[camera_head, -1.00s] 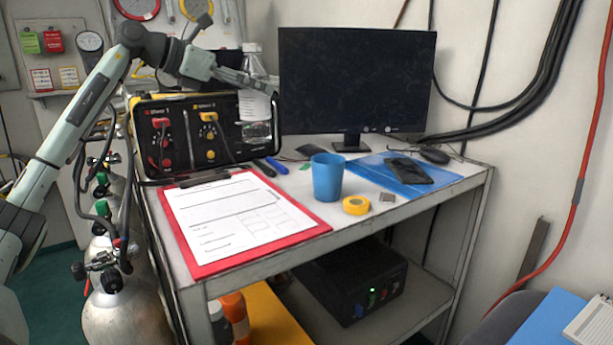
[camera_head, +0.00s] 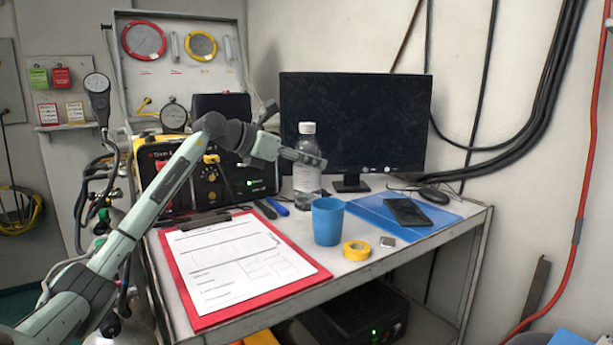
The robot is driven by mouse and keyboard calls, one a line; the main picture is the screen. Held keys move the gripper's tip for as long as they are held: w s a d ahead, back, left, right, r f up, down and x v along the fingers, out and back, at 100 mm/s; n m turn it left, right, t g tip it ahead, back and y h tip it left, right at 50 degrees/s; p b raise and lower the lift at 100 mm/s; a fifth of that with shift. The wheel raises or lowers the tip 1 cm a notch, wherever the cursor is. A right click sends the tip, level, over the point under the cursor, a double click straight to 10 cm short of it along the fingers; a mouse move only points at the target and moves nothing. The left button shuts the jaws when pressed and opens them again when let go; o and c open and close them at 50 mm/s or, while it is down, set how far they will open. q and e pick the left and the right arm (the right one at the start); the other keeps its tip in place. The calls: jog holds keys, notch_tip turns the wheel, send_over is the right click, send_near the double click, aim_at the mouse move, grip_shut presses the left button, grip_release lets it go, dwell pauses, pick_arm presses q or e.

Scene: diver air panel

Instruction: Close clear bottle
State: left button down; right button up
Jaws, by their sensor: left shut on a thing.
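The clear bottle (camera_head: 307,181) has a white label and a pale cap (camera_head: 307,128) on its top. It is upright in front of the monitor, just behind and left of the blue cup, and its base appears to be on the table top. My left gripper (camera_head: 308,159) reaches in from the left and is shut on the bottle's upper part, below the cap. Whether the cap is fully tight cannot be told. My right gripper is not in view.
The blue cup (camera_head: 327,221) stands close to the bottle. A yellow tape roll (camera_head: 356,250), a red clipboard (camera_head: 244,267), a phone (camera_head: 407,212) on a blue folder (camera_head: 368,207) and pens (camera_head: 277,207) lie around. The monitor (camera_head: 355,120) is behind.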

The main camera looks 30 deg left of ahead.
aim_at(307, 176)
pick_arm(q)
notch_tip(307, 176, down, 3)
jog(key=shift+f, duration=0.5)
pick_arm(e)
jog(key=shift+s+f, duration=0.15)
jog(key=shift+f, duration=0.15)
pick_arm(q)
jog(key=shift+f, duration=0.1)
jog(key=c, duration=0.9)
grip_release()
jog(key=o, duration=0.3)
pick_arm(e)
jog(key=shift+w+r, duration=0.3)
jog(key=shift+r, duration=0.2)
